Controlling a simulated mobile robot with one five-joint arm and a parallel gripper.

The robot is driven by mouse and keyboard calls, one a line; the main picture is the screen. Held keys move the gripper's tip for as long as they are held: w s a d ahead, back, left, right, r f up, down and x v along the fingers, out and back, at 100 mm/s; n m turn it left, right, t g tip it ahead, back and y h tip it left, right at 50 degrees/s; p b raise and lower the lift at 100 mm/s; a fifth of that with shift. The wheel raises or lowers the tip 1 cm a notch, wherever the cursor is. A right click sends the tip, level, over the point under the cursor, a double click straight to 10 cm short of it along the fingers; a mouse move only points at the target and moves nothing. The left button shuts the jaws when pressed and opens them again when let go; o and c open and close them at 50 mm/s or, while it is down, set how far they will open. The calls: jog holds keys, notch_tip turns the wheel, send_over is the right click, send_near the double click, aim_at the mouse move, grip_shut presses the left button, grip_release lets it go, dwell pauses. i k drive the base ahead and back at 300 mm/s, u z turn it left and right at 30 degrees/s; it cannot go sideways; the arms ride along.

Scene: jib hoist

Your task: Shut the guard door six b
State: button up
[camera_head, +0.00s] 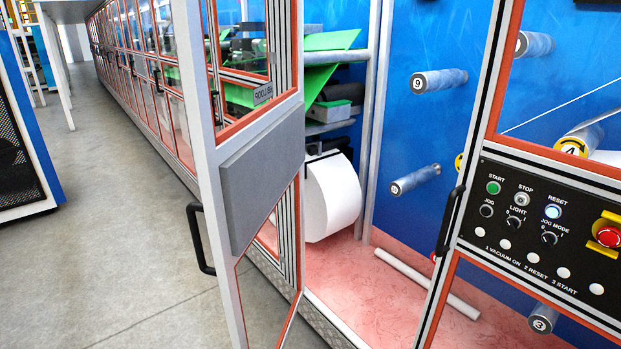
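A guard door (213,165) with a pale metal frame, clear panes and orange-red edging stands open at the centre left. It swings out from the machine towards the walkway. The door opening shows the machine inside. My gripper is not in view, so its state and its distance from the door cannot be seen.
A control panel (540,240) with buttons and a red emergency stop is at the right, beside another black handle (449,220). A white roll (331,195) and rollers are inside. The grey floor (110,230) is clear left of the door. A blue-edged cabinet (30,110) stands far left.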

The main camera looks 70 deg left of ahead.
aim_at(245, 169)
jog(key=z, duration=1.4)
jog(key=k, duration=2.15)
jog(key=u, duration=5.9)
